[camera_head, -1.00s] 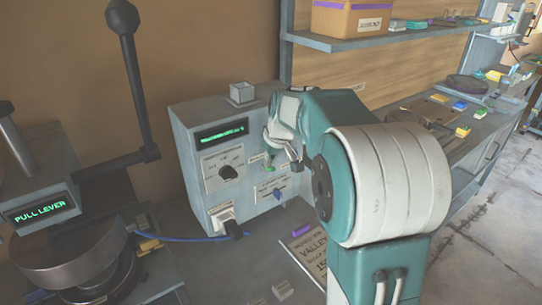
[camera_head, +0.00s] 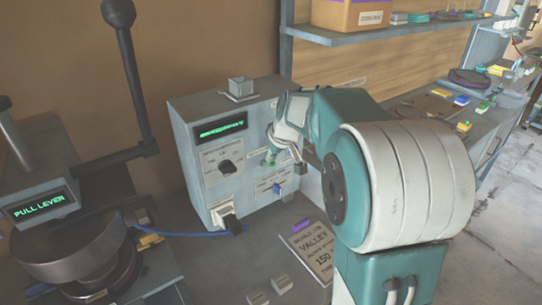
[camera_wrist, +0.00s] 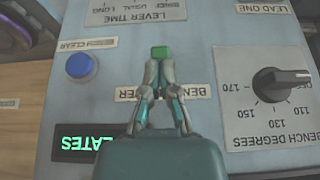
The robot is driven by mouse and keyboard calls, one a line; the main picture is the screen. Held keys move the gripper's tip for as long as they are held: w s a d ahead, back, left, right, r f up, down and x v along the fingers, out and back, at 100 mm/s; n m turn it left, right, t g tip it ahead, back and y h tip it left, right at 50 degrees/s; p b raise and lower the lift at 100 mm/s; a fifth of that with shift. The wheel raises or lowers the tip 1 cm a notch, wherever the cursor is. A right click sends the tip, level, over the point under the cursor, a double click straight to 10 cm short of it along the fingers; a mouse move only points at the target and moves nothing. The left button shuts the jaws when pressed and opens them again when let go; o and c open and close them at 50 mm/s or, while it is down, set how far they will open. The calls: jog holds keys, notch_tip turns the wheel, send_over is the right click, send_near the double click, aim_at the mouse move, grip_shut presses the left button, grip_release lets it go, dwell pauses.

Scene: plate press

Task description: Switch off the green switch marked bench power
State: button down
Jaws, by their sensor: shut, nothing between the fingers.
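The green switch (camera_wrist: 160,53) shows in the wrist view just beyond my fingertips, on the face of a grey control box (camera_wrist: 200,55). My gripper (camera_wrist: 159,66) is shut and empty, its tips right at the near edge of the switch; whether they touch is unclear. The bench power label (camera_wrist: 197,92) is partly hidden behind the fingers. In the head view the control box (camera_head: 205,165) stands on the bench, and my gripper (camera_head: 272,155) is at its front; the switch is hard to make out there.
A blue bench clear button (camera_wrist: 81,66) and a black bench degrees dial (camera_wrist: 271,84) flank the fingers. A lit display (camera_wrist: 88,142) is on the same face. In the head view a press with a tall lever (camera_head: 130,75) stands left, and a card (camera_head: 312,252) lies on the bench.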

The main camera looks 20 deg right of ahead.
jog(key=shift+s+f, duration=0.15)
jog(key=shift+s+f+t, duration=0.2)
jog(key=shift+s+t, duration=0.05)
jog(key=shift+t, duration=0.55)
jog(key=shift+s+d+f, duration=0.1)
jog(key=shift+s+f, duration=0.15)
jog(key=shift+f, duration=0.3)
jog(key=shift+s+d+f, duration=0.1)
jog(key=shift+s+f, duration=0.15)
jog(key=shift+f, duration=0.25)
jog(key=shift+r, duration=0.8)
